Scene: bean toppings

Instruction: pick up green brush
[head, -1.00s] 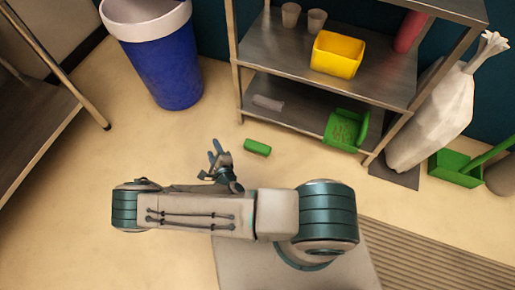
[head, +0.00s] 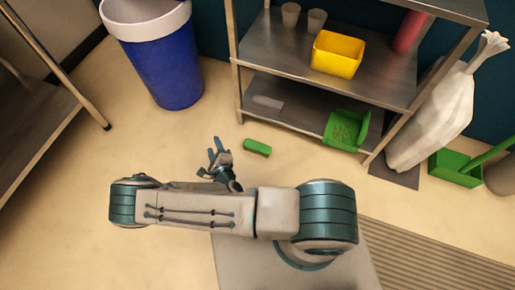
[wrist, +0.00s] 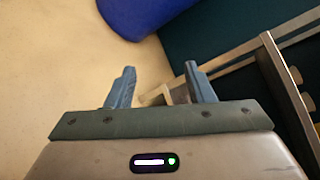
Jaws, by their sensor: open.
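A small green block-shaped thing (head: 257,147), which looks like the green brush, lies on the floor in front of the shelf in the head view. My gripper (head: 214,147) is just left of it, apart from it. In the wrist view my gripper (wrist: 160,68) has its two blue fingers spread, with nothing held between them. The green brush does not show in the wrist view.
A metal shelf (head: 300,92) stands behind, holding a yellow bin (head: 337,54), cups and a green dustpan-like thing (head: 346,130). A blue bin (head: 160,65) is back left. A white sack (head: 435,115) and green dustpan (head: 455,168) are right.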

